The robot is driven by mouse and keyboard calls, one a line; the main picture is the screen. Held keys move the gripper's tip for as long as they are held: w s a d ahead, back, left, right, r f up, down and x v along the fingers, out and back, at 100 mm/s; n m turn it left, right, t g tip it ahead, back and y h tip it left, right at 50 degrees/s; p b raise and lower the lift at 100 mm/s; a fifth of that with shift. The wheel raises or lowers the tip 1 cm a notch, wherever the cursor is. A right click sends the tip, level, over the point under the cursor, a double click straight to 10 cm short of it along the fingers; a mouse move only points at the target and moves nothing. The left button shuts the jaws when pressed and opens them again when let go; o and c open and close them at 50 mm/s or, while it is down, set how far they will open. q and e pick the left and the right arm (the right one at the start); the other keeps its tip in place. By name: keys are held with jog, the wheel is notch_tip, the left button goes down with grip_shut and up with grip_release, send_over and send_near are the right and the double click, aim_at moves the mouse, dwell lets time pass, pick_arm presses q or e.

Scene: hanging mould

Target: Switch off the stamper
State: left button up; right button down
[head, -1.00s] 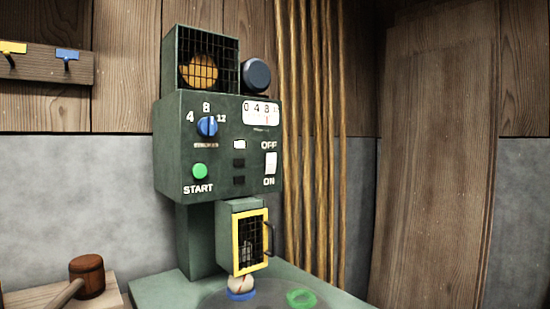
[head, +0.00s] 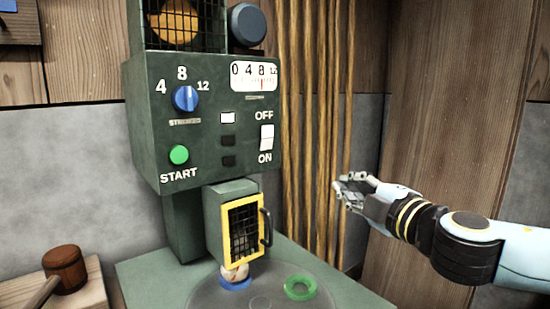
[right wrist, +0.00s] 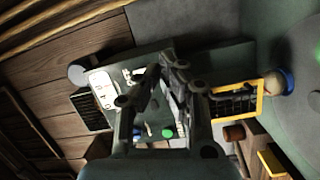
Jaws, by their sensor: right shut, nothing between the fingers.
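The stamper (head: 200,155) is a dark green machine in the middle of the head view, and it also shows tilted in the right wrist view (right wrist: 120,65). Its white rocker switch (head: 267,138) is at the panel's right side, with OFF above and ON below; I cannot tell for sure which end is pressed in. My right gripper (head: 344,190) is shut and empty, right of the switch and lower in the head view, apart from the machine. Its fingers (right wrist: 165,70) cover part of the panel in the right wrist view. My left gripper is not in view.
A blue dial (head: 186,98), green START button (head: 179,155) and gauge (head: 254,77) share the panel. A mallet (head: 65,268) lies left. Ropes (head: 315,130) hang behind.

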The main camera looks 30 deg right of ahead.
jog(key=w+a+r+n+t+y, duration=0.1)
jog(key=a+r+n+y, duration=0.3)
jog(key=r+n+y, duration=0.1)
jog(key=shift+w+a+r+n+t, duration=0.2)
jog(key=shift+w+a+n+t, duration=0.1)
jog(key=shift+w+n, duration=0.1)
send_near(269, 133)
jog(key=w, duration=0.5)
jog(key=shift+w+a+r, duration=0.25)
jog(key=shift+w+r, duration=0.05)
jog(key=shift+w+a, duration=0.1)
jog(key=shift+w, duration=0.7)
jog(key=shift+r, duration=0.1)
jog(key=shift+w+r+b, duration=0.1)
jog(key=shift+w+b, duration=0.1)
jog(key=shift+b, duration=0.15)
